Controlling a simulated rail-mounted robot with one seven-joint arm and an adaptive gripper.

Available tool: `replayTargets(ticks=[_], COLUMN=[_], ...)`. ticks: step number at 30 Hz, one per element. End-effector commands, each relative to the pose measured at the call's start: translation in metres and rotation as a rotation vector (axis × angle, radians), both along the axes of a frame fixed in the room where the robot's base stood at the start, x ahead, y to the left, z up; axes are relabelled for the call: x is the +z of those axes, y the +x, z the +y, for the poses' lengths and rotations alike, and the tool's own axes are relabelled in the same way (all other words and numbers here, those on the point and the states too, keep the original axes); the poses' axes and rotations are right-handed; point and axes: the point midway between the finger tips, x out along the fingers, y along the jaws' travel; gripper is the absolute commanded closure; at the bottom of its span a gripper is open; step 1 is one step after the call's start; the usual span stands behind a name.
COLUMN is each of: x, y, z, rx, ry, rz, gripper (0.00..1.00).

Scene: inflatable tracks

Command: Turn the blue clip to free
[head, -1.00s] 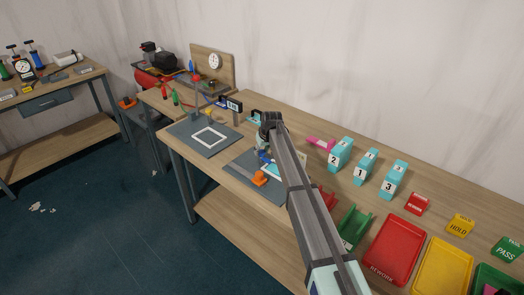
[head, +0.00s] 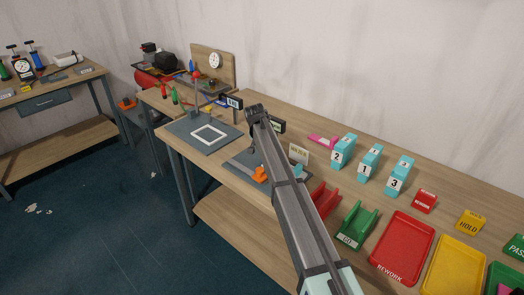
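My arm reaches from the bottom of the head view over the near bench, with its bend above the dark grey plate (head: 240,163). My gripper (head: 252,154) hangs below that bend over the plate. It is small, dark and mostly hidden by the arm, so I cannot see whether its fingers are apart. An orange clamp (head: 260,175) sits at the plate's front edge, just below the gripper. I cannot make out the blue clip; the arm covers much of that plate.
A second grey plate with a white square frame (head: 209,135) lies to the left. Numbered turquoise blocks (head: 368,163) stand at the right, behind a green cradle (head: 355,226), a red tray (head: 403,246) and a yellow tray (head: 443,268). A pale sign (head: 299,154) stands beside the arm.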

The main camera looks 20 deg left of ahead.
Motion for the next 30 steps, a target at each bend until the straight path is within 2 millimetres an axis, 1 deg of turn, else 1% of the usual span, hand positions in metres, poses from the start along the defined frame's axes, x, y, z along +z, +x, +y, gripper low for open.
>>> replayTargets(ticks=[1, 18, 24, 30], x=[-0.0045, -0.0040, -0.0038, -0.0035], y=[0.0010, 0.0023, 0.0023, 0.0018], z=[0.0014, 0.0046, 0.0047, 0.0047], rx=[-0.043, -0.570, -0.709, -0.797], ry=[-0.002, -0.001, -0.002, -0.001], rz=[0.001, 0.003, 0.003, 0.004], gripper=[0.94, 0.95, 0.95, 0.95])
